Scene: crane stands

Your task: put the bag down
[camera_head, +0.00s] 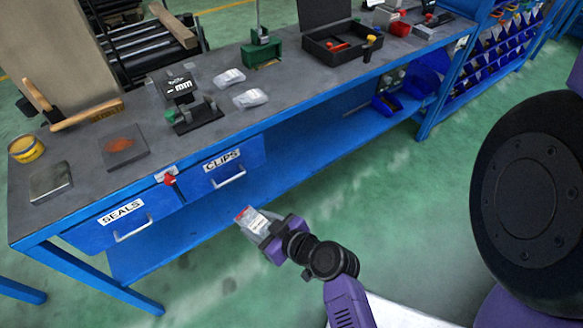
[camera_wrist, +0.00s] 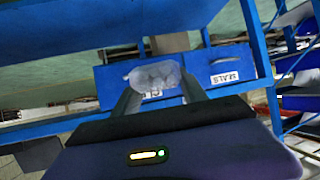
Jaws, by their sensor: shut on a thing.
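A small clear plastic bag (camera_head: 254,221) with a white label and a red top edge is held by my gripper (camera_head: 274,234), in front of the blue workbench and below its top. In the wrist view the bag (camera_wrist: 158,76) shows between the two fingers of my gripper (camera_wrist: 160,84), with the blue drawers behind it. The fingers are shut on the bag. Two similar clear bags lie on the dark bench top, an upper one (camera_head: 229,77) and a lower one (camera_head: 250,98).
The SEALS drawer (camera_head: 125,222) and CLIPS drawer (camera_head: 225,172) are below. Green floor is open in front.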

